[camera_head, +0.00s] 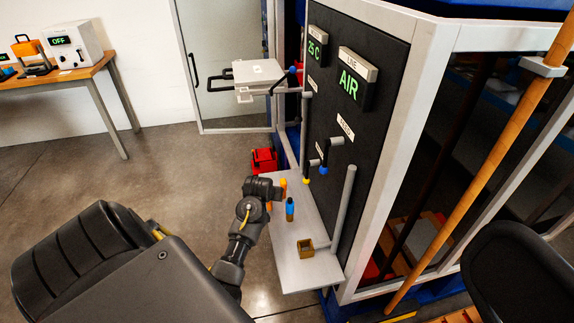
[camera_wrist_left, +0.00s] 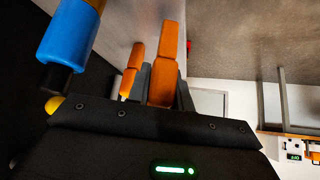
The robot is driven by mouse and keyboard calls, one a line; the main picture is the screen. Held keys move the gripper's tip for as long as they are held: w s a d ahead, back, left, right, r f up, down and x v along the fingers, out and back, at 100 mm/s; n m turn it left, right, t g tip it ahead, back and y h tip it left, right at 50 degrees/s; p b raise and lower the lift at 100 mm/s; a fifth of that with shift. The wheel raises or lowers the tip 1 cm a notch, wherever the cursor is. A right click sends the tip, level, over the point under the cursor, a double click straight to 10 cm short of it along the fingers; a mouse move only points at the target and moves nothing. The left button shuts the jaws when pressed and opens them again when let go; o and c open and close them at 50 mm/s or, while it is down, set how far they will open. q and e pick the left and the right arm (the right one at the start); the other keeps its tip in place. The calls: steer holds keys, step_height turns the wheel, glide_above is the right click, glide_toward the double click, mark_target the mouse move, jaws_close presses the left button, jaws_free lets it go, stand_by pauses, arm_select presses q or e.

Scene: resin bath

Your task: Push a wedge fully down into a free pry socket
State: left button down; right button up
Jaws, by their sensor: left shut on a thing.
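My left gripper (camera_head: 278,191) is above the grey shelf (camera_head: 292,272), shut on an orange wedge. In the left wrist view the held wedge (camera_wrist_left: 165,65) sits between my two dark fingers (camera_wrist_left: 160,92). A second orange piece of similar shape (camera_wrist_left: 133,72) stands just left of it, partly hidden by a finger. In the head view orange pieces (camera_head: 283,184) show beside the gripper, partly covered by it. I cannot make out a pry socket for certain. My right gripper is not in view.
A blue and dark cylinder (camera_head: 290,210) stands on the shelf close right of my gripper. A small brass open box (camera_head: 305,248) sits nearer the front. A dark panel (camera_head: 340,120) with levers and a grey upright bar (camera_head: 344,205) borders the shelf. A red object (camera_head: 263,160) lies beyond.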

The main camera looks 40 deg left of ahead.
arm_select(q)
steer(key=s+a, duration=0.4)
steer(key=s, duration=0.2)
steer(key=shift+s+a+b, duration=0.15)
steer(key=shift+b, duration=0.3)
